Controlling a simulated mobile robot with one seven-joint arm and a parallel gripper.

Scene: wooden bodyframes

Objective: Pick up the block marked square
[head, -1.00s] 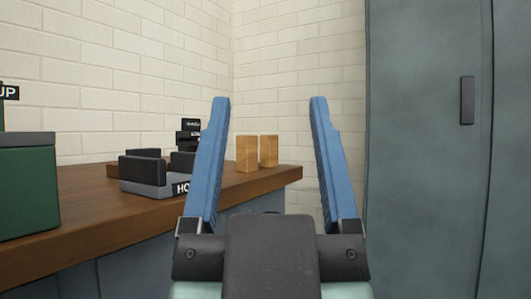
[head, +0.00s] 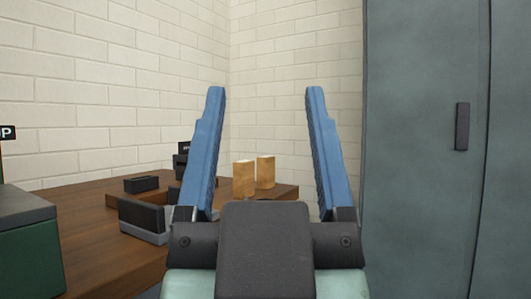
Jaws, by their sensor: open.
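Two light wooden blocks stand upright near the far right end of the brown table. The left block (head: 244,179) and the right block (head: 265,172) show plain faces with no readable mark, so I cannot tell which one is marked square. My gripper (head: 265,92) is open and empty, its two blue fingers pointing up and forward. The blocks show between the fingers in the picture, farther off and apart from them. The lower part of the blocks' surroundings is partly hidden by my gripper.
The wooden table (head: 95,210) runs along the left. A grey and black holder (head: 145,218), a small black block (head: 141,183) and dark stacked items (head: 181,160) stand on it. A green box (head: 28,240) is near left. Grey lockers (head: 415,150) stand at right.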

